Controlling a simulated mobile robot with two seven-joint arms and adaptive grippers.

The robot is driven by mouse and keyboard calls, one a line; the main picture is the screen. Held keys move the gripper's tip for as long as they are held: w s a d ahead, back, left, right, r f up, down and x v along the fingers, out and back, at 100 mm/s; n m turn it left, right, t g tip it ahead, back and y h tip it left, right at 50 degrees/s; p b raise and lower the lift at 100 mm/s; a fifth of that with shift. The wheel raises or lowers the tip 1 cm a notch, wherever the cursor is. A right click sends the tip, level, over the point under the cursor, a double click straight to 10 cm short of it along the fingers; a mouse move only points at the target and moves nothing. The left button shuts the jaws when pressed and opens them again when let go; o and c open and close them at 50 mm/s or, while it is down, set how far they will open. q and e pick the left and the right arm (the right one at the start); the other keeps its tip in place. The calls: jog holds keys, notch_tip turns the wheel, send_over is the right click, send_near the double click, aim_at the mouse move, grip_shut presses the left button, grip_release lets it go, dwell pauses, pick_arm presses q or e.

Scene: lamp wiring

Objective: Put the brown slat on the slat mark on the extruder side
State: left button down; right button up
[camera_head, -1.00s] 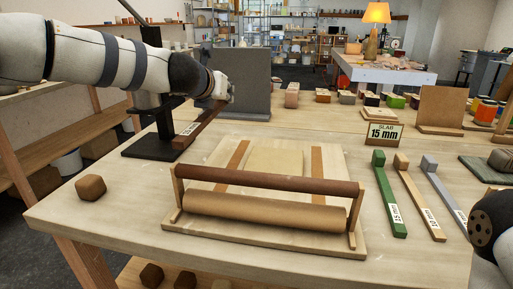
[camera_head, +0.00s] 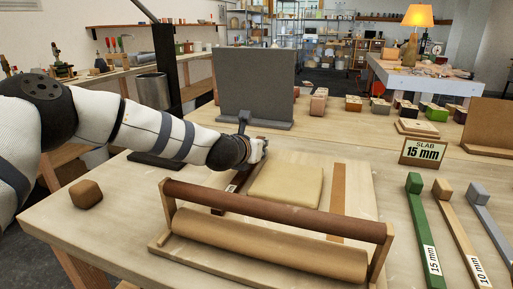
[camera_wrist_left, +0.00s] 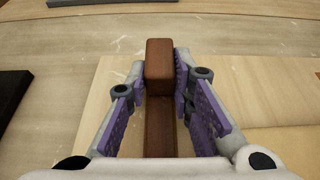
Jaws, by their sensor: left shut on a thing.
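The brown slat (camera_head: 231,191) is in my left gripper (camera_head: 256,151), at the left side of the yellow slab (camera_head: 287,186). In the left wrist view, the slat's raised end block (camera_wrist_left: 159,60) sits between the purple finger pads of my left gripper (camera_wrist_left: 160,88), which is shut on it. The slat runs along the left part of the pale board (camera_head: 362,187). The slat mark on that side is hidden by the slat and gripper. The other slat mark (camera_head: 338,185) shows bare right of the slab. I cannot tell whether the slat touches the board. My right gripper is not in view.
A rolling pin with a brown handle bar (camera_head: 270,210) stands across the board's front. A brown lump (camera_head: 86,194) lies at left.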

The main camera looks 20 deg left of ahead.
aim_at(241, 174)
pick_arm(q)
jog(key=c, duration=1.7)
grip_release()
jog(key=shift+f, duration=0.1)
jog(key=shift+s+r, duration=0.15)
jog(key=shift+r, duration=0.25)
jog(key=v, duration=0.2)
jog(key=p+v, duration=0.1)
jog(key=v, duration=0.2)
jog(key=shift+r, duration=0.35)
jog(key=v, duration=0.5)
jog(key=shift+s+f+p, duration=0.2)
jog(key=shift+s+p, duration=0.2)
jog(key=shift+s, duration=0.35)
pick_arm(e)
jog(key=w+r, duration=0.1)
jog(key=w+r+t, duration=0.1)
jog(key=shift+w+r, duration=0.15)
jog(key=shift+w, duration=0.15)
